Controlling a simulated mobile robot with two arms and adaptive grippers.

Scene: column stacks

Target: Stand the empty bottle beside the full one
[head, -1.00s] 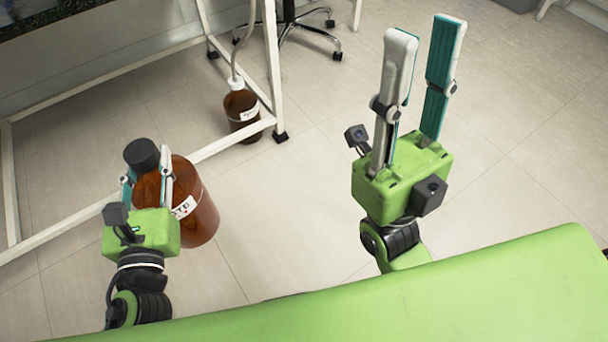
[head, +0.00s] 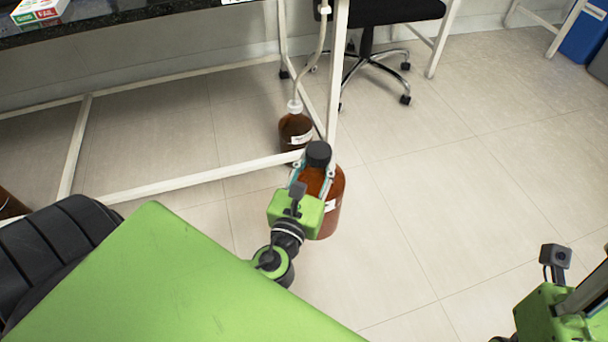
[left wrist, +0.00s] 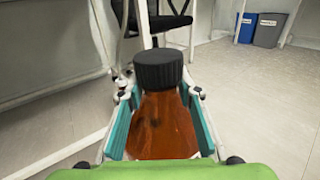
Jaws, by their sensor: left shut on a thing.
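My left gripper (head: 304,180) is shut on a brown bottle (head: 328,212) with a black cap and a white label. It holds the bottle upright by its upper part; I cannot tell whether its base touches the floor. The same bottle fills the middle of the left wrist view (left wrist: 162,125), between the two fingers. Another brown bottle (head: 291,138) with a white cap and a tube running into it stands on the floor under the bench, behind the held one. Which is full I cannot tell. My right gripper shows only partly at the lower right edge, its fingertips cut off.
The white bench frame (head: 190,183) has a low rail and a leg close to both bottles. A black office chair (head: 375,50) stands behind. Part of another brown object (head: 8,205) shows at the left edge. The tiled floor at right is clear. Blue and grey bins (left wrist: 247,28) stand far off.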

